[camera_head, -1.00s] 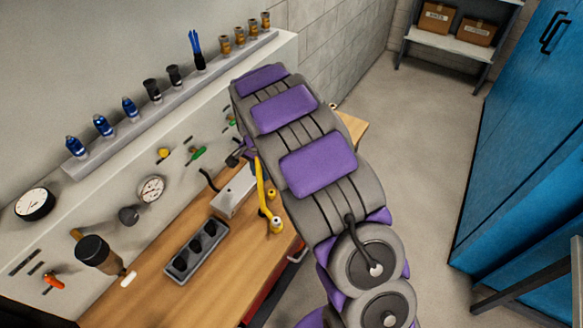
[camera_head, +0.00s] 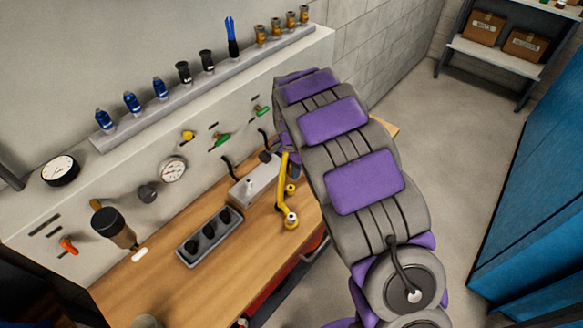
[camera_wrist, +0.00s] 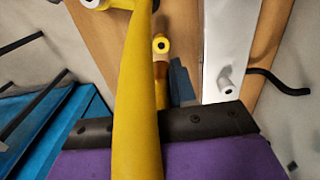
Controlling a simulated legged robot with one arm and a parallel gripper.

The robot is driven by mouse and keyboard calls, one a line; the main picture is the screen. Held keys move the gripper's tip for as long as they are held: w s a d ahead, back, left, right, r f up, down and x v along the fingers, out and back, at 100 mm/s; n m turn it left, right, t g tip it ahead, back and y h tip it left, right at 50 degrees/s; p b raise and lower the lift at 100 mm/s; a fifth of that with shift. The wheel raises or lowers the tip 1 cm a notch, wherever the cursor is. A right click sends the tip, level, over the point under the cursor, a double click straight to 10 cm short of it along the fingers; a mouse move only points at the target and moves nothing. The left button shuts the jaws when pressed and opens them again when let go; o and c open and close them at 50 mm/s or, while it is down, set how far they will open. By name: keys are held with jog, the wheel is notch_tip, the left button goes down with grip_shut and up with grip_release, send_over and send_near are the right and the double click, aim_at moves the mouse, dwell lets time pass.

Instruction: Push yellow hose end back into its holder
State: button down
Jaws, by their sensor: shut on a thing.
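The yellow hose (camera_head: 283,192) stands at the right side of the white box on the workbench, with a pale-ringed end (camera_head: 291,220) at its lower part. In the wrist view the hose (camera_wrist: 137,90) runs large from the bottom middle to the top, where a pale-ringed round end (camera_wrist: 92,3) shows at the top left. My gripper (camera_wrist: 160,127), black-edged and purple, is shut on the hose. In the head view my arm largely hides it. A small yellow ringed fitting (camera_wrist: 161,44) lies beyond the hose. I cannot tell which part is the holder.
The white box (camera_head: 255,180) with a black hooked cable is close beside the hose. A dark tray (camera_head: 210,237) with round sockets lies left on the bench (camera_head: 165,285). The panel behind carries gauges and knobs. Blue cabinets (camera_head: 520,220) stand at right, with open floor between.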

aim_at(290, 176)
jog(key=shift+a+f+b, duration=0.25)
jog(key=shift+f+b, duration=0.05)
jog(key=shift+f, duration=0.4)
jog(key=shift+a+f+b, duration=0.2)
jog(key=shift+f+b, duration=0.05)
jog(key=shift+f, duration=0.45)
jog(key=shift+d+f+b, duration=0.15)
jog(key=shift+f+b, duration=0.1)
jog(key=shift+f, duration=0.4)
jog(key=shift+d+f+b, duration=0.15)
jog(key=shift+f+b, duration=0.1)
jog(key=shift+f, duration=0.4)
jog(key=shift+a, duration=0.15)
jog(key=shift+p, duration=0.8)
jog(key=shift+f, duration=0.45)
dwell(0.3)
jog(key=c, duration=0.8)
grip_release()
